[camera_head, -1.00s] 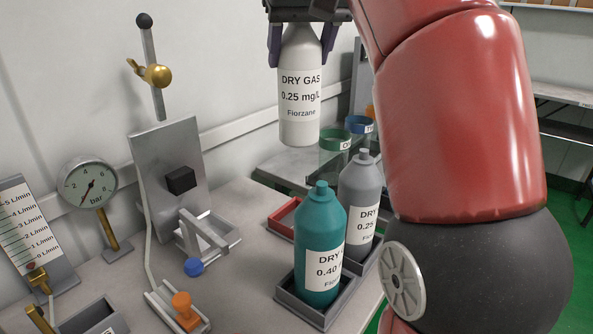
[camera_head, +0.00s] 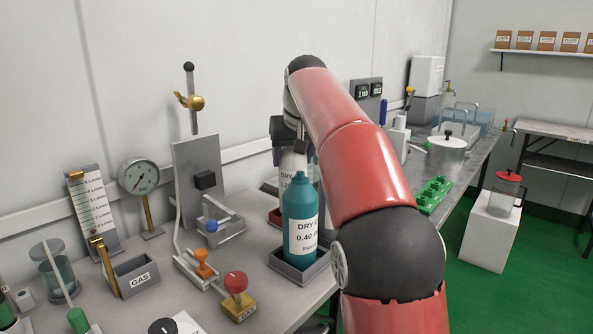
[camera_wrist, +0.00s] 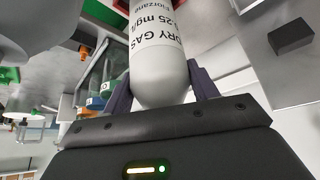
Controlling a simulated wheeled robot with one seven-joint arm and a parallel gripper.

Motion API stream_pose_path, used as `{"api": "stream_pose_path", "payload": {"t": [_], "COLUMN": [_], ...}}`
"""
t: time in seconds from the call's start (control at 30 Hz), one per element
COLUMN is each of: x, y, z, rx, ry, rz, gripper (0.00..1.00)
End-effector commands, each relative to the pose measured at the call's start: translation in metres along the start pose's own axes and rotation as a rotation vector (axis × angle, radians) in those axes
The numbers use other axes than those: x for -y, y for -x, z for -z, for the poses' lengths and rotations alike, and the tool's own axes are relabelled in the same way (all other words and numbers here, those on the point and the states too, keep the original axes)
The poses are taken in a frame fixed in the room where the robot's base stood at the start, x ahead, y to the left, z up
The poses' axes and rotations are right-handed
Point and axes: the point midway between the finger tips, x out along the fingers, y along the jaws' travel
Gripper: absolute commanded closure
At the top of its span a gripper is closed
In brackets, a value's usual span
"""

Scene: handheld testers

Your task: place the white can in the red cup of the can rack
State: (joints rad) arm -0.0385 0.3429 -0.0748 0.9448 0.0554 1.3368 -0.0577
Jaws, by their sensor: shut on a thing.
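The white can (camera_head: 291,163), labelled DRY GAS, is upright behind the teal can in the head view, which hides its lower part. It fills the upper middle of the wrist view (camera_wrist: 158,66). My gripper (camera_head: 289,144) is shut on its top end, with a dark finger on each side in the wrist view (camera_wrist: 163,88). The red cup (camera_head: 274,217) of the can rack shows only as a small edge beside the teal can, below the white can. Whether the can's base is inside the cup or touches it is hidden.
The teal can (camera_head: 300,218) stands in a dark grey cup (camera_head: 285,266), close in front of the white can. A metal stand (camera_head: 196,178) and a pressure gauge (camera_head: 139,177) are to the left. A green tray (camera_head: 433,193) lies beyond my arm.

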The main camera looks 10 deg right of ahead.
Motion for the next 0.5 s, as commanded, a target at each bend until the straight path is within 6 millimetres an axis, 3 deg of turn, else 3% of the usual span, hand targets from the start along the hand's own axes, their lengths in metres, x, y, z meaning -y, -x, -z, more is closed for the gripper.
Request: {"api": "stream_pose_path", "payload": {"t": [0.03, 0.13, 0.5], "x": [0.0, 0.0, 0.0], "y": [-0.015, -0.026, -0.028], "z": [-0.004, -0.005, -0.005], "rx": [-0.001, -0.002, -0.004], "ry": [0.0, 0.0, 0.0], "rz": [0.0, 0.0, 0.0], "gripper": [0.86, 0.86, 0.86]}}
